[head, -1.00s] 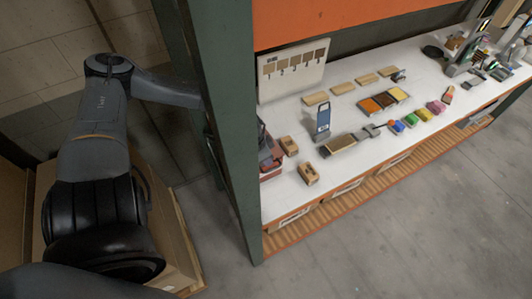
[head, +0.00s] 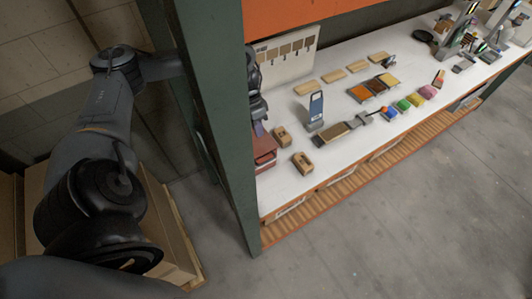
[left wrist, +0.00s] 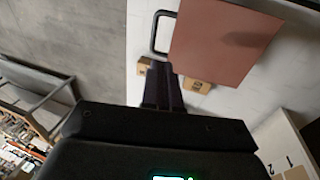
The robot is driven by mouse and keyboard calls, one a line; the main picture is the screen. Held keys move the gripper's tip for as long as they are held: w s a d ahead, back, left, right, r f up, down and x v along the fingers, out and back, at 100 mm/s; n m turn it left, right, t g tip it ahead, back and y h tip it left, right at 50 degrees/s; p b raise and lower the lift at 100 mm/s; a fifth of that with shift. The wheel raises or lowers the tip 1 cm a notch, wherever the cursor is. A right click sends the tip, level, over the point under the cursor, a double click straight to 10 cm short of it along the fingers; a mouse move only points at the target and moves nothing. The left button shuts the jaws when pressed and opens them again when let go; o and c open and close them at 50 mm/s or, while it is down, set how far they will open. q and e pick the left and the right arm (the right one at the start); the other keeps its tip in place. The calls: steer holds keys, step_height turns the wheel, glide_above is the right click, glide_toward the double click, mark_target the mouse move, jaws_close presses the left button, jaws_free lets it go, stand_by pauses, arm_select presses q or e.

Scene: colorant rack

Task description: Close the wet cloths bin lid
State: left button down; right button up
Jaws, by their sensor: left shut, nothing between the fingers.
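The wet cloths bin (head: 265,148) is a red-brown box at the left end of the white counter, partly hidden by the green post. In the left wrist view its flat red-brown lid panel (left wrist: 222,45) fills the upper right, with a dark loop handle (left wrist: 158,33) on its left edge. I cannot tell the lid's exact angle. My left gripper (head: 259,128) is just above the bin, partly behind the post. In the left wrist view its dark fingers (left wrist: 163,82) are shut and empty, below the handle and apart from it in the picture. My right gripper is not in view.
A green upright post (head: 215,130) stands between my left arm and the counter (head: 325,170). Two small wooden blocks (head: 302,162) (head: 281,136) sit right of the bin. A blue-faced stand (head: 316,110), brush and colour trays lie further right. A sample board (head: 285,55) stands behind.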

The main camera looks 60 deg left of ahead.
arm_select(q)
steer(key=x, duration=1.2)
steer(key=shift+d+g+h+b, duration=0.3)
steer(key=shift+b, duration=0.05)
steer(key=shift+r, duration=0.1)
steer(key=x, duration=0.2)
steer(key=shift+a+f, duration=0.1)
steer(key=shift+f, duration=0.25)
